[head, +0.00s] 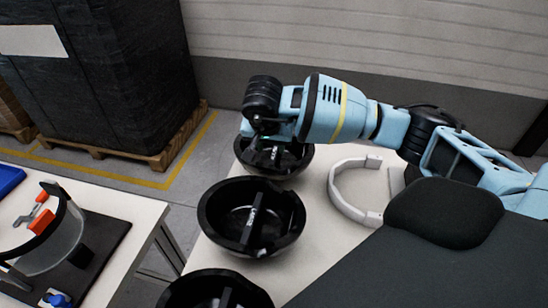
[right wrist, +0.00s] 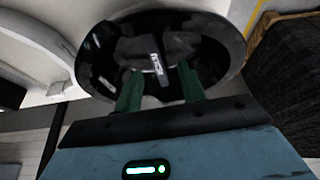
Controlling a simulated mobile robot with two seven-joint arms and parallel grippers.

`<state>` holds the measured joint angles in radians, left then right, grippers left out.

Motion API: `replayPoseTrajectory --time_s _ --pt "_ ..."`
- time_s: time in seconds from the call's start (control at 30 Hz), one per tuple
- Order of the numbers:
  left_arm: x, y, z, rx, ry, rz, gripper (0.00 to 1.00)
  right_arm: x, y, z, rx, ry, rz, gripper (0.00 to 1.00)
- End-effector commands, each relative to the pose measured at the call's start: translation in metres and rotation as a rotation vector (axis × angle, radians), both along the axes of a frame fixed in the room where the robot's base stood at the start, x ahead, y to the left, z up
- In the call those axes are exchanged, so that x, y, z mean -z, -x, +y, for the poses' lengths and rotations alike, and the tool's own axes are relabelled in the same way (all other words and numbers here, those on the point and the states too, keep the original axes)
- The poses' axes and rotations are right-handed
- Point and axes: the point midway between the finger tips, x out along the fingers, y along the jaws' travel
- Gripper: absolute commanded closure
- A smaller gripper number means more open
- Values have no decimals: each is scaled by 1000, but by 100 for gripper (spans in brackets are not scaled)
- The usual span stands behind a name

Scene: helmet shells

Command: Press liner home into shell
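Black bowl-shaped shells stand in a row on the pale table: a far one (head: 290,165), a middle one (head: 206,222) and a near one (head: 178,293) cut by the frame's bottom edge. The far and middle ones show a dark crossbar with a white label inside. A separate liner cannot be told from the black interiors. My right gripper (head: 268,143) is over the far shell, partly hiding it. In the right wrist view, its green fingers (right wrist: 160,84) are apart, reaching toward the shell (right wrist: 232,62), with the labelled bar (right wrist: 158,64) showing between them. Contact is unclear. My left gripper is not in view.
A white C-shaped band (head: 342,198) lies on the table right of the shells. A second table (head: 122,210) at left holds a clear visor (head: 62,245) and an orange-handled clamp (head: 40,222). A wrapped pallet load (head: 120,75) stands behind. A gap separates the tables.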

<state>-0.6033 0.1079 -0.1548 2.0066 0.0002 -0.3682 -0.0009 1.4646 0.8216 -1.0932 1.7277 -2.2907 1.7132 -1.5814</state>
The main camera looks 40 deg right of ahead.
Motion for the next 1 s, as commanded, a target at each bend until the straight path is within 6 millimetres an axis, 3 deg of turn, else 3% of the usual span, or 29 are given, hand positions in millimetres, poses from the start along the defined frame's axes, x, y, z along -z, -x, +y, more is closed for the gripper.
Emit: replayPoseTrajectory --time_s 0.3,0.67,0.93,1.0 --pt "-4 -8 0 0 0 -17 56 39 -7 -14 1 0 3 60" --pt "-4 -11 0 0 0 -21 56 45 -9 -16 0 0 0 61" --pt "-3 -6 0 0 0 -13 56 45 -9 -16 0 0 0 97" --pt "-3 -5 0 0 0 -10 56 45 -9 -16 0 0 0 100"
